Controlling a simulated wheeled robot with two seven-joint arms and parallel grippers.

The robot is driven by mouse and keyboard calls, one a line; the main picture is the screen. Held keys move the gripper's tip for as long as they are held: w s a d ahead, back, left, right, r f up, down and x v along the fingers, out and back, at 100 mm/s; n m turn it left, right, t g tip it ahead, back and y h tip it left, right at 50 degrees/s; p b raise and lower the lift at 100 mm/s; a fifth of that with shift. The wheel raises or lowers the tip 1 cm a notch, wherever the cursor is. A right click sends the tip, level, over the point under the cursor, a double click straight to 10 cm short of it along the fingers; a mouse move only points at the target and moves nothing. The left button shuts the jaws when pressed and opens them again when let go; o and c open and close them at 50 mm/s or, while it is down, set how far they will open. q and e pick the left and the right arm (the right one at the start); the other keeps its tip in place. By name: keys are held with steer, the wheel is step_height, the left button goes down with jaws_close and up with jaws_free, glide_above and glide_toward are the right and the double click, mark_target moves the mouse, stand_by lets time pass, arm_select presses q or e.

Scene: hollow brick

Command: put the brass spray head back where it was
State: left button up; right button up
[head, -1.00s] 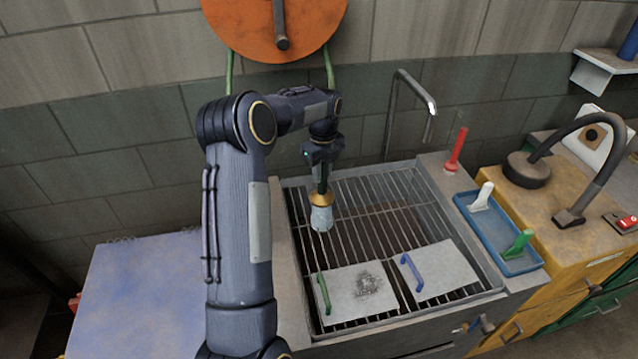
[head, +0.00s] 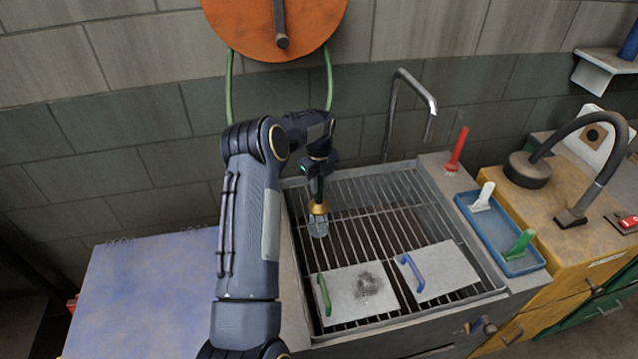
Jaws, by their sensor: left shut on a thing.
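The brass spray head (head: 319,209) shows as a brass collar with a pale, clear lower part. My left gripper (head: 318,195) is shut on it and holds it upright, pointing down, over the left back part of the sink's wire rack (head: 375,215). I cannot tell whether its lower end touches the rack. The gripper's fingers are dark and partly hidden by the wrist. My right gripper is not in view.
Two grey plates with a green handle (head: 323,294) and a blue handle (head: 411,272) lie on the rack's front. A tap (head: 415,95) rises behind the sink. A blue tray (head: 500,232) holds white and green-handled tools. The pale blue tabletop (head: 145,290) is clear.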

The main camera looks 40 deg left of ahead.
arm_select(q)
steer(key=shift+f, duration=0.2)
steer(key=o, duration=1)
